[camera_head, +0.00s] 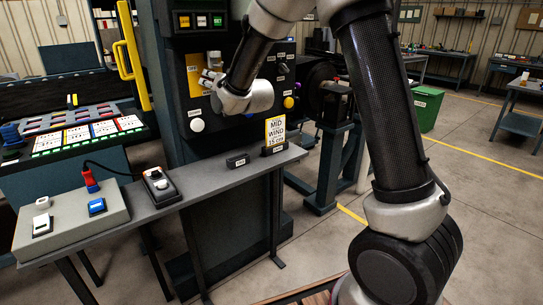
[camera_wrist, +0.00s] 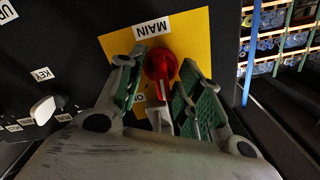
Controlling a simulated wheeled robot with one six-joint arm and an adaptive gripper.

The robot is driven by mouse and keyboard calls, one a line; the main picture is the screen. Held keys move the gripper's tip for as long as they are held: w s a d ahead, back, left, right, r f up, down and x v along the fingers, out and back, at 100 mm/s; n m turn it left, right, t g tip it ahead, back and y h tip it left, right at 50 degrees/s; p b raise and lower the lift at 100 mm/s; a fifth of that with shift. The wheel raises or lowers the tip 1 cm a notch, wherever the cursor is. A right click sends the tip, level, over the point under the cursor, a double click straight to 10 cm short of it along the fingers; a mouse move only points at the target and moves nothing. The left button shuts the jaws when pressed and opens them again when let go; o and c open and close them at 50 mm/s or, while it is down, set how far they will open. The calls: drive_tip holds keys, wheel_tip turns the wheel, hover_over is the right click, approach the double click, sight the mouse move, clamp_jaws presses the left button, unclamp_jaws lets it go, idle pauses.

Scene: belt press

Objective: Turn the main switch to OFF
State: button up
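The main switch (camera_wrist: 161,63) is a red round knob on a yellow plate marked MAIN, which appears upside down in the wrist view. A pale grey piece extends from it between the fingers. My gripper (camera_wrist: 163,78) is open, with a green-padded finger on either side of the knob; I cannot tell whether either pad touches it. A small position label beside the knob is partly covered, so the switch's setting is unclear. In the head view my gripper (camera_head: 211,80) is at the yellow plate (camera_head: 194,70), and it hides the knob.
A key switch (camera_wrist: 45,109) is on the same panel. A grey shelf (camera_head: 215,174) with a pendant (camera_head: 159,184) and a control box (camera_head: 70,222) stands in front.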

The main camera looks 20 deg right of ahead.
drive_tip(key=v, duration=0.8)
drive_tip(key=s+d+f+n+g+h, duration=0.1)
drive_tip(key=s+f+g, duration=0.15)
drive_tip(key=f, duration=0.35)
drive_tip(key=s+f+n+g, duration=0.1)
drive_tip(key=s+f+g, duration=0.15)
drive_tip(key=f, duration=0.25)
drive_tip(key=s+d+f+n+g+h, duration=0.1)
drive_tip(key=s+d+f+g+h, duration=0.2)
drive_tip(key=s+d+f+g, duration=0.3)
drive_tip(key=s+d, duration=0.2)
drive_tip(key=s, duration=0.2)
drive_tip(key=shift+d+f, duration=0.2)
drive_tip(key=shift+f, duration=0.15)
